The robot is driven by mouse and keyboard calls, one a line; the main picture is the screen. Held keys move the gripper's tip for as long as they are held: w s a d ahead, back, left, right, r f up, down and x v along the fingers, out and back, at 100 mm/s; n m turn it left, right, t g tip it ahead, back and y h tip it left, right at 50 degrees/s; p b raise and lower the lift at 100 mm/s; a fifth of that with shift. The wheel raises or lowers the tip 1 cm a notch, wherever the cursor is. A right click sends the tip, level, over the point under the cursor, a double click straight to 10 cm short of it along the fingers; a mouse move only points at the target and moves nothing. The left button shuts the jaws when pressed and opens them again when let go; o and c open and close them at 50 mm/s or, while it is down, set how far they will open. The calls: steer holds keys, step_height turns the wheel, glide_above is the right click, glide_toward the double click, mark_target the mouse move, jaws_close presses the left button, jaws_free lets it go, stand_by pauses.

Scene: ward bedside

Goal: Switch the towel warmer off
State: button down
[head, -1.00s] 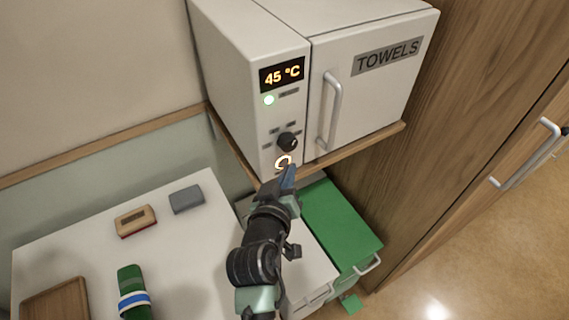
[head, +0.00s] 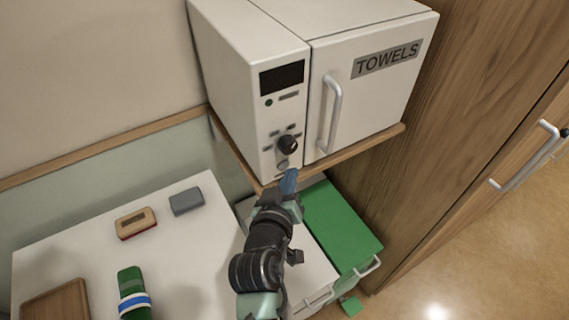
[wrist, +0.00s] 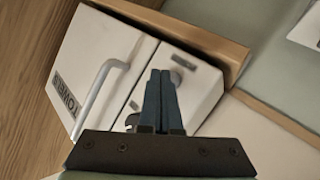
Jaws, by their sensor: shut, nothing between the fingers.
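The towel warmer (head: 360,85) is a white box on a wooden shelf, its door shut and labelled TOWELS. Its display (head: 282,77) is dark and the small indicator lamp (head: 268,102) is unlit. A black knob (head: 287,145) sits below, and under it a round button (head: 283,165) with no glowing ring. My gripper (head: 289,178) is shut and empty, its blue fingertips just below and in front of the button. In the wrist view the shut fingers (wrist: 160,80) point at the warmer's front (wrist: 190,90) and hide part of the panel.
A white table (head: 75,237) at left holds a beige-and-red block (head: 136,223), a grey block (head: 186,201), a green bottle (head: 133,292) and a wooden tray (head: 55,300). A green-topped cabinet (head: 340,230) stands below the shelf. A wooden cupboard (head: 470,120) closes off the right.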

steer(key=shift+s+d, duration=0.1)
steer(key=shift+s, duration=0.1)
steer(key=shift+s+d+p, duration=0.5)
steer(key=shift+s+p, duration=0.05)
steer(key=shift+s, duration=0.3)
steer(key=shift+s+d+p, duration=0.5)
steer(key=shift+s+p, duration=0.1)
steer(key=shift+s, duration=0.25)
steer(key=shift+s+d+p, duration=0.5)
steer(key=shift+s+p, duration=0.05)
steer(key=shift+s, duration=0.3)
steer(key=w+r+m+t+b, duration=0.1)
steer(key=w+r+t+b, duration=0.15)
steer(key=r, duration=0.95)
steer(key=w+r+m+t+b, duration=0.1)
steer(key=w+r+t+b, duration=0.2)
steer(key=r, duration=0.9)
steer(key=s+a+r+t+y+b, duration=0.1)
steer(key=s+a+r+t+b, duration=0.1)
steer(key=s+r+t, duration=0.2)
steer(key=s+a+r+t+y+b, duration=0.2)
steer(key=s+r, duration=0.8)
steer(key=r, duration=0.8)
steer(key=shift+s+r+m+t, duration=0.25)
steer(key=shift+m+t, duration=0.15)
steer(key=shift+t, duration=0.45)
steer(key=shift+a, duration=0.1)
